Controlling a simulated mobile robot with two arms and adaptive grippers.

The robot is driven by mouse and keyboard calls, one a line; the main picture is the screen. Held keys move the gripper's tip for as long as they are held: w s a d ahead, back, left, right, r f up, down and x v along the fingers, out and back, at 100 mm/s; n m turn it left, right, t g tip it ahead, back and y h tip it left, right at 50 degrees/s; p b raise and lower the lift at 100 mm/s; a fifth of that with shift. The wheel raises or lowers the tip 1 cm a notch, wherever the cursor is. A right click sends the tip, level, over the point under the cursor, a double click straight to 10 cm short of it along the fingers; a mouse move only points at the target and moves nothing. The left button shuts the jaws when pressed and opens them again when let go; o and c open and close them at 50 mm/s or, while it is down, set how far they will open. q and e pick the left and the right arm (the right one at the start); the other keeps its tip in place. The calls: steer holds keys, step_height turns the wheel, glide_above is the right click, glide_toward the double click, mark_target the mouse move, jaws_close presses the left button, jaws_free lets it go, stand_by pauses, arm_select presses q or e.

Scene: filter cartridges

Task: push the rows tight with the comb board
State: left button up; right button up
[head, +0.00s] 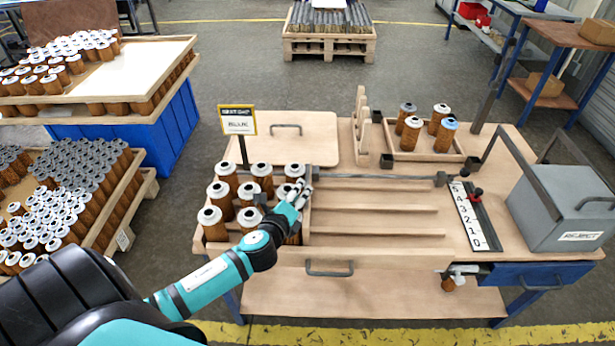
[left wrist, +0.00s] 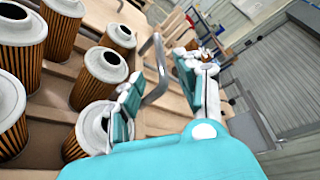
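Several brown pleated filter cartridges (head: 221,200) with white caps stand in rows at the left end of the slatted wooden tray (head: 375,232). Some gaps show between them. My left gripper (head: 298,192) is over the right side of this group. In the left wrist view it (left wrist: 160,92) is open, its fingers apart with nothing held between them. Cartridges (left wrist: 102,68) stand close to its left finger. A toothed wooden piece (head: 362,125), which looks like the comb board, stands upright behind the tray, away from my gripper. My right gripper is not in view.
A grey rod (head: 385,177) runs along the tray's back. A small tray (head: 425,155) with several cartridges, a number strip (head: 468,216) and a grey reject box (head: 565,205) are to the right. A sign (head: 238,121) stands back left. The tray's right lanes are empty.

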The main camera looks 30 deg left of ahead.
mark_target(307, 177)
arm_select(q)
steer(key=x, duration=0.8)
steer(key=shift+s, duration=0.1)
steer(key=shift+c, duration=0.2)
jaws_close()
steer(key=shift+f, duration=0.1)
